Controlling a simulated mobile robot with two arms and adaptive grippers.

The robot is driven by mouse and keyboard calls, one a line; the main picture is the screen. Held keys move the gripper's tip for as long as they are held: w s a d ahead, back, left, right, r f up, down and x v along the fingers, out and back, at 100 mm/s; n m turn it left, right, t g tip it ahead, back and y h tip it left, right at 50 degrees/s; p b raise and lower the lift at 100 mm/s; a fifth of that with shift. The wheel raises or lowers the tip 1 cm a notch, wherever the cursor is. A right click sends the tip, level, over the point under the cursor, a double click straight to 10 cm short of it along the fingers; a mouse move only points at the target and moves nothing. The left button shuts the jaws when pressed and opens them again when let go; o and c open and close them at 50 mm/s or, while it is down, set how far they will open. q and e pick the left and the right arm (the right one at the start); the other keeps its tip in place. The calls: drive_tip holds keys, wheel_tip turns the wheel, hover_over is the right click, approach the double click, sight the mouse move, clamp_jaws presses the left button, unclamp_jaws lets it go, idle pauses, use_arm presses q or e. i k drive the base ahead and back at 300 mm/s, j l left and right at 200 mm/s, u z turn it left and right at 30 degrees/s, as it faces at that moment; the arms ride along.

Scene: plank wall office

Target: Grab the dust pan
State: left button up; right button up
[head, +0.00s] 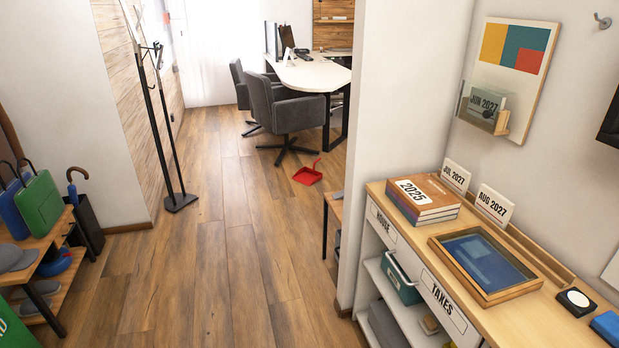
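A red dust pan (307,175) lies on the wooden floor in the head view, a little right of the middle. Its handle points up and to the right, toward the back. It lies in front of the grey office chair, on the far side of the white wall's end. Nothing covers it. Neither of my grippers shows in the head view.
A white partition wall (405,95) and a shelf unit (532,318) stand at the right. A small wooden table (334,208) juts out beyond the wall. A black coat stand (180,201) and a bench with bags are at the left. The floor (216,250) between is clear.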

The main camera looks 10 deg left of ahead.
sight(307, 176)
drive_tip(key=i+j+u, duration=0.2)
drive_tip(key=i+u, duration=0.15)
drive_tip(key=i, duration=0.15)
drive_tip(key=i+u, duration=0.3)
drive_tip(key=i, duration=0.2)
drive_tip(key=i+j+u, duration=0.1)
drive_tip(key=i+u, duration=0.15)
drive_tip(key=i, duration=2)
drive_tip(key=i+z, duration=0.15)
drive_tip(key=i, duration=0.4)
drive_tip(key=i+z, duration=0.2)
drive_tip(key=i, duration=0.35)
drive_tip(key=i+j+z, duration=0.15)
drive_tip(key=i, duration=0.4)
drive_tip(key=i+j+z, duration=0.15)
drive_tip(key=i, duration=0.4)
